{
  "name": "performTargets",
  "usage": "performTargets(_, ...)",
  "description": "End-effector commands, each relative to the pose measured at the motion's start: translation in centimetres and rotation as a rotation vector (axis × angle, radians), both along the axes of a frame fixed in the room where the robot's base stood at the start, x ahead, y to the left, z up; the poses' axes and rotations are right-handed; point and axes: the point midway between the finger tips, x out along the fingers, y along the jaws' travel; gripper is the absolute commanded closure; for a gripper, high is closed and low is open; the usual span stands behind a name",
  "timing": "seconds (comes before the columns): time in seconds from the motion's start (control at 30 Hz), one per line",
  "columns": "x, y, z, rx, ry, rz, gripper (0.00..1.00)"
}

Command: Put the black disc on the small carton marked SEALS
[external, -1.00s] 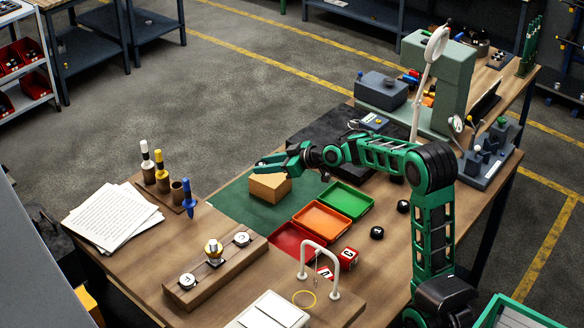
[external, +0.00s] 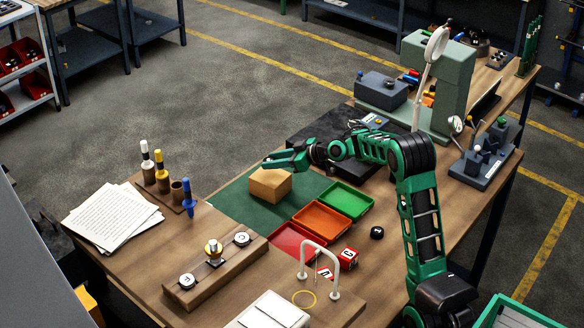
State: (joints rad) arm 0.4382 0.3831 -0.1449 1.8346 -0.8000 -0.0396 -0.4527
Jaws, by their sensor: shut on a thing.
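The small tan carton (external: 269,186) stands on the green mat. Its marking cannot be read from here. My gripper (external: 274,161) is over the carton's top, with its fingers pointing left. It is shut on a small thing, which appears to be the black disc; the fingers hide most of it. I cannot tell whether this thing touches the carton's top. Another round black piece with a pale mark (external: 377,233) lies on the bench to the right of the trays.
Green (external: 347,201), orange (external: 321,220) and red (external: 291,240) trays lie right of the carton. A white arch (external: 319,254) stands in front, near red lettered cubes (external: 348,258). A wooden block with round pieces (external: 215,273) and papers (external: 113,217) lie left.

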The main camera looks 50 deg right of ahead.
Motion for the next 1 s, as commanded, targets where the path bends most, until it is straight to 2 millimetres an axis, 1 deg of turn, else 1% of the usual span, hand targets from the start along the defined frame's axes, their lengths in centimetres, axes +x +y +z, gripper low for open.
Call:
performTargets(0.07, 0.0, 0.0, -0.5, 0.001, 0.000, 0.000, 0.95)
performTargets(0.23, 0.0, 0.1, -2.8, 0.002, 0.003, 0.001, 0.95)
performTargets(0.33, 0.0, 0.1, -3.8, 0.002, 0.001, 0.001, 0.95)
performTargets(0.67, 0.0, 0.1, -4.0, 0.001, -0.001, 0.001, 0.95)
performTargets(0.7, 0.0, 0.1, -4.1, 0.000, 0.000, 0.001, 0.62)
performTargets(0.77, 0.0, 0.1, -4.1, 0.000, 0.000, 0.001, 0.48)
performTargets(1.0, 0.0, 0.1, -4.1, 0.000, 0.000, 0.001, 0.48)
